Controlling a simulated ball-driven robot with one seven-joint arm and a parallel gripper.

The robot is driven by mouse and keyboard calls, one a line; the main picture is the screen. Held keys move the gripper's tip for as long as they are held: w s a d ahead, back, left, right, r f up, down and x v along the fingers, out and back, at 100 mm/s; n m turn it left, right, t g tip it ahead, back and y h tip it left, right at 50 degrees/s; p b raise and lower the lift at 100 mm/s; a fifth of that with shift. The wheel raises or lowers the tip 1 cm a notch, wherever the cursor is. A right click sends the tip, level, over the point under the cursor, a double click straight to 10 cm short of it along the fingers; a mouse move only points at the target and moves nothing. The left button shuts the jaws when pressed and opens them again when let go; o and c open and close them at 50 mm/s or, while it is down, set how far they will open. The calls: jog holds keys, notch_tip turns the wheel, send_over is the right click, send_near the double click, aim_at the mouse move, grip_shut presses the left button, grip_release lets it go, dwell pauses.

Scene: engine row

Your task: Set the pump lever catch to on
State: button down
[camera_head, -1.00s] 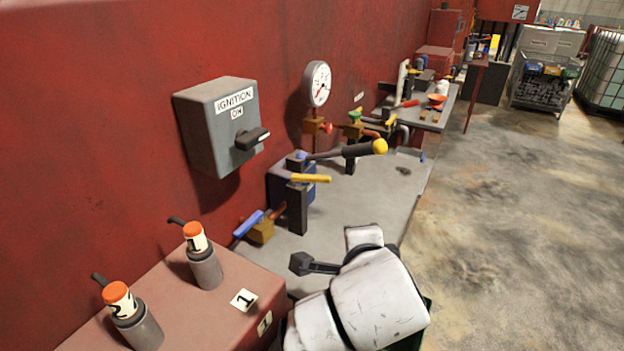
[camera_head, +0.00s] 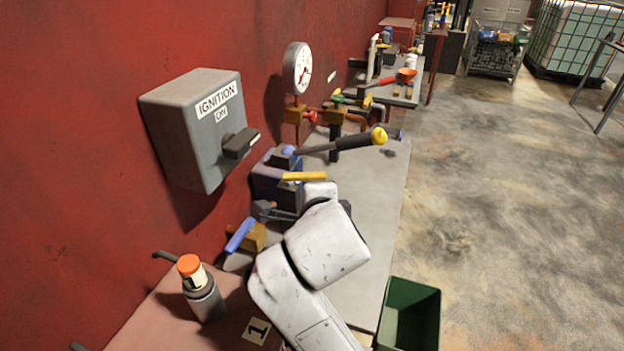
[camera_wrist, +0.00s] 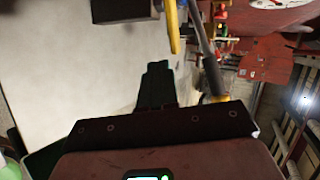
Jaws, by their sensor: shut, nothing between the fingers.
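The pump (camera_head: 277,168) is a blue and dark block on the bench by the red wall. Its long dark lever (camera_head: 322,147) ends in a yellow knob (camera_head: 379,136) and points right. A flat yellow bar (camera_head: 304,177), which looks like the catch, lies across the front of the pump; it also shows in the wrist view (camera_wrist: 172,28), beside the lever (camera_wrist: 210,62). My gripper (camera_head: 264,209) is shut and empty, just below and in front of the bar, apparently apart from it. In the wrist view the dark fingers (camera_wrist: 155,78) point toward the bar. Part of the pump is hidden behind my arm.
A grey ignition box (camera_head: 196,130) is on the wall at left. A blue-handled valve (camera_head: 240,236) sits close to my gripper. A gauge (camera_head: 299,69) and brass valves stand behind the pump. A green bin (camera_head: 408,312) is at lower right; open floor lies right.

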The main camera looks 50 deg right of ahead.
aim_at(315, 172)
jog(key=r+p+x, duration=0.1)
jog(key=x, duration=0.7)
jog(key=shift+w+d+r+p, duration=0.2)
jog(key=shift+w+d+p, duration=0.2)
jog(key=shift+w+d, duration=0.15)
jog(key=shift+d, duration=0.1)
jog(key=shift+d+n, duration=0.15)
jog(key=shift+n, duration=0.15)
jog(key=shift+d+n+t+y+p, duration=0.15)
jog(key=shift+n+t+y+p, duration=0.15)
jog(key=shift+t+y+p, duration=0.1)
jog(key=d+n+t+y+p, duration=0.1)
jog(key=d+n+y+p, duration=0.1)
jog(key=n+y, duration=0.1)
jog(key=shift+w+r+t+p, duration=0.25)
jog(key=shift+t+p, duration=0.05)
jog(key=shift+t, duration=0.1)
jog(key=shift+w+d+f+p, duration=0.15)
jog(key=shift+w+d+p, duration=0.5)
jog(key=shift+w, duration=0.4)
jog(key=shift+w+d+f+p, duration=0.1)
jog(key=shift+w+d+p, duration=0.3)
jog(key=shift+w+d, duration=0.55)
jog(key=shift+w, duration=0.2)
